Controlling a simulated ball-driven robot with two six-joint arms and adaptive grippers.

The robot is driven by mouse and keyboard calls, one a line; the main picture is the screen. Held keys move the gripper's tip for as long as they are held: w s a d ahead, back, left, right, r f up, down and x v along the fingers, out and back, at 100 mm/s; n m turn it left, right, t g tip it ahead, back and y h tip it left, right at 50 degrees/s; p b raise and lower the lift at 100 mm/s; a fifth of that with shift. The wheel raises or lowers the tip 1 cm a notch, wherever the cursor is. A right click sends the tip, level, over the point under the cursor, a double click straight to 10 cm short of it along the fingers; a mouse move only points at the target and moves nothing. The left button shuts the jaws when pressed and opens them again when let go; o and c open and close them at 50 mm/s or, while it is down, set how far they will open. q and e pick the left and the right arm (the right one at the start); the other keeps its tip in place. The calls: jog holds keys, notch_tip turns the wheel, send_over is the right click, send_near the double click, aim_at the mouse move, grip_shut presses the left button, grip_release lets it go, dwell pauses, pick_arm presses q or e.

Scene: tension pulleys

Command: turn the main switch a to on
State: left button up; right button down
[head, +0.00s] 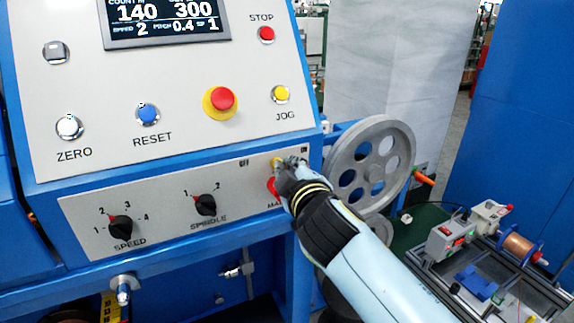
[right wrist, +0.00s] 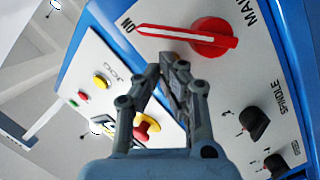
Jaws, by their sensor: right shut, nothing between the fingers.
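The main switch a (head: 273,187) is a red rotary knob at the right end of the lower panel, partly hidden by my right gripper in the head view. In the right wrist view its red handle (right wrist: 210,38) with a white stripe shows clearly, and its tip points at the ON label (right wrist: 127,25). My right gripper (head: 295,162) is in front of the panel beside the switch. In the right wrist view my right gripper (right wrist: 166,65) has its fingers together, empty, just below the handle. I cannot tell whether they touch it. My left gripper is not in view.
The SPINDLE knob (head: 205,204) and SPEED knob (head: 120,228) are left on the same panel. Above are the JOG button (head: 281,95) and the red emergency button (head: 222,98). A grey pulley wheel (head: 343,160) stands close at the right, near my arm.

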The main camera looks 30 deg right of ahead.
jog(key=shift+w, duration=0.1)
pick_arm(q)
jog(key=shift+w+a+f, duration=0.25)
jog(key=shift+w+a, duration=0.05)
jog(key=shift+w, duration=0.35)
pick_arm(e)
jog(key=shift+s+d+f+m, duration=0.1)
jog(key=shift+d+f+m, duration=0.1)
jog(key=shift+d, duration=0.2)
jog(key=shift+s+d+f+m, duration=0.1)
jog(key=shift+d+f+m, duration=0.1)
jog(key=shift+d, duration=0.2)
